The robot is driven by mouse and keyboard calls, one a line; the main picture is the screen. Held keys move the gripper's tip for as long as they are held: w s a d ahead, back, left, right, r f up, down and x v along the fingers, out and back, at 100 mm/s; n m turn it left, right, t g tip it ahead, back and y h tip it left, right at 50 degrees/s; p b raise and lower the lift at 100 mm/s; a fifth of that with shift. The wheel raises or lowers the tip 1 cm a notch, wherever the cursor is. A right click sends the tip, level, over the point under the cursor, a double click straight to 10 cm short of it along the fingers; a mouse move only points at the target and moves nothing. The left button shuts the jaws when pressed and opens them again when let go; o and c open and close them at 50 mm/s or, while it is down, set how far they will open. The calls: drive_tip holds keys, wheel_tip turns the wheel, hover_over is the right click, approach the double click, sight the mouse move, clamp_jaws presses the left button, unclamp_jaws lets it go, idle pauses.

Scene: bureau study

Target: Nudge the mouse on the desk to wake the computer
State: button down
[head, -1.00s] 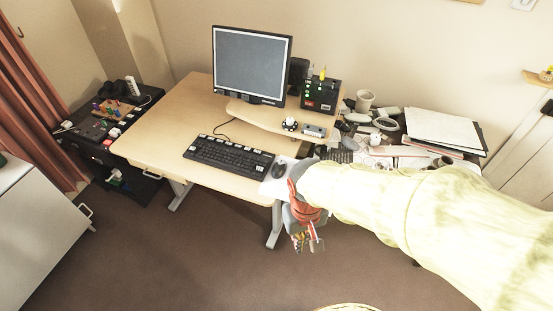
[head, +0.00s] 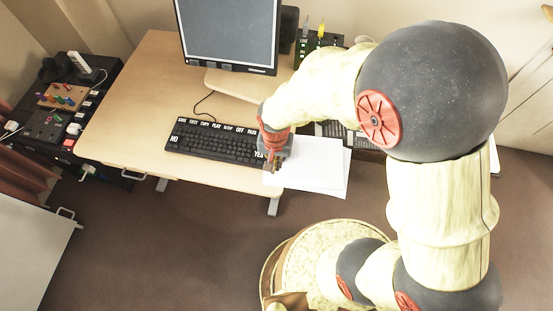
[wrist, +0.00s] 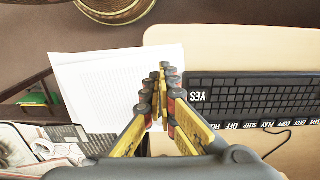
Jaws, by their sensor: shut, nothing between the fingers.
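My gripper (head: 272,165) is over the right front of the desk (head: 135,125), beside the right end of the black keyboard (head: 212,142). In the wrist view its fingers (wrist: 163,85) are closed together and empty, above the gap between white paper (wrist: 110,80) and the keyboard (wrist: 255,97). I cannot make out the mouse in either current view; the gripper covers the spot where it lay. Whether the fingers touch it cannot be told. The monitor (head: 230,35) behind the keyboard has a plain grey screen.
White sheets (head: 320,165) lie right of my gripper and overhang the desk's front edge. A black unit with gadgets (head: 70,100) is at the left. The desk left of the keyboard is clear.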

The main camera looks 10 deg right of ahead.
sight(277, 173)
wheel_tip(277, 173, down, 10)
drive_tip(key=b, duration=0.3)
drive_tip(key=shift+r+b, duration=0.2)
drive_tip(key=shift+b, duration=0.15)
drive_tip(key=w, duration=0.2)
drive_tip(key=d+b, duration=0.1)
drive_tip(key=shift+w+f, duration=0.35)
drive_tip(key=shift+w, duration=0.05)
drive_tip(key=shift+w+d+r, duration=0.15)
drive_tip(key=shift+w, duration=0.45)
drive_tip(key=shift+w+d, duration=0.2)
drive_tip(key=shift+w, duration=0.25)
drive_tip(key=shift+w+d+p, duration=0.3)
drive_tip(key=shift+w, duration=0.5)
drive_tip(key=shift+w+d+p, duration=0.25)
drive_tip(key=shift+w, duration=0.55)
drive_tip(key=shift+s, duration=0.1)
